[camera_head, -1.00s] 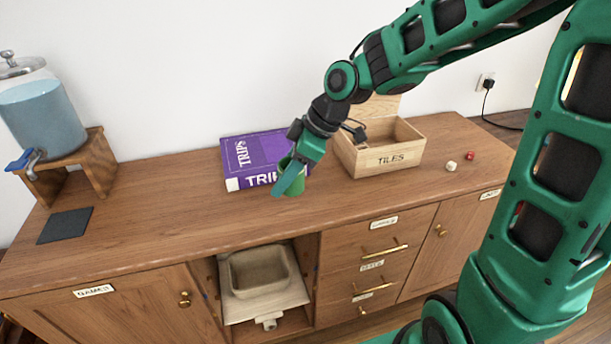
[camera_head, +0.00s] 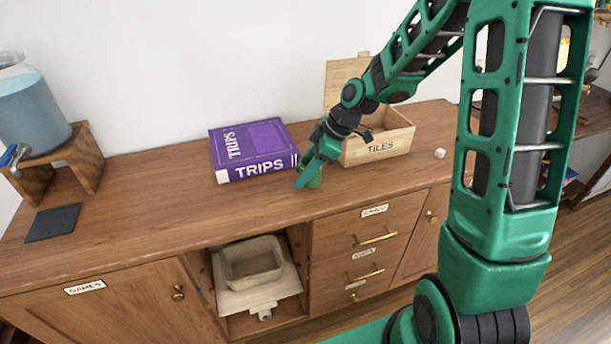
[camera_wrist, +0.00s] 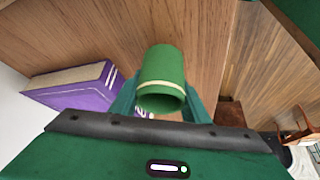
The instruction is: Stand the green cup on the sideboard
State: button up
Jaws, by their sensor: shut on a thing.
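The green cup (camera_head: 315,179) is between the fingers of my gripper (camera_head: 308,173), over the sideboard (camera_head: 150,222) near its front edge. It is just right of the purple book and in front of the tiles box. In the wrist view the cup (camera_wrist: 165,68) has a pale band near its open rim, which faces the camera, and my gripper's fingers (camera_wrist: 163,103) close on its two sides. The fingers partly hide the cup in the head view. I cannot tell whether its base touches the wood.
The purple TRIPS book (camera_head: 253,150) lies behind left of the cup. The open wooden TILES box (camera_head: 378,148) stands behind right. A pale die (camera_head: 440,153) lies farther right. A drink dispenser (camera_head: 35,105) and dark mat (camera_head: 53,223) are left. The sideboard's left-centre top is clear.

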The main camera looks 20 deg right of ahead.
jog(key=shift+f, duration=0.85)
jog(key=o, duration=1.1)
jog(key=shift+f, duration=0.1)
jog(key=shift+c, duration=0.2)
jog(key=v, duration=1.2)
jog(key=s+d+m+h, duration=0.1)
jog(key=s+d+m, duration=0.3)
jog(key=s, duration=0.5)
jog(key=s+d+r+m+g+h, duration=0.1)
jog(key=s+d+m+h, duration=0.1)
jog(key=s+d+m, duration=0.3)
jog(key=s+d+m+g+h, duration=0.1)
jog(key=s+d+m, duration=0.3)
jog(key=s+m, duration=0.7)
jog(key=s+h, duration=0.1)
jog(key=s, duration=0.3)
jog(key=shift+s+d+r, duration=0.15)
jog(key=shift+d, duration=0.25)
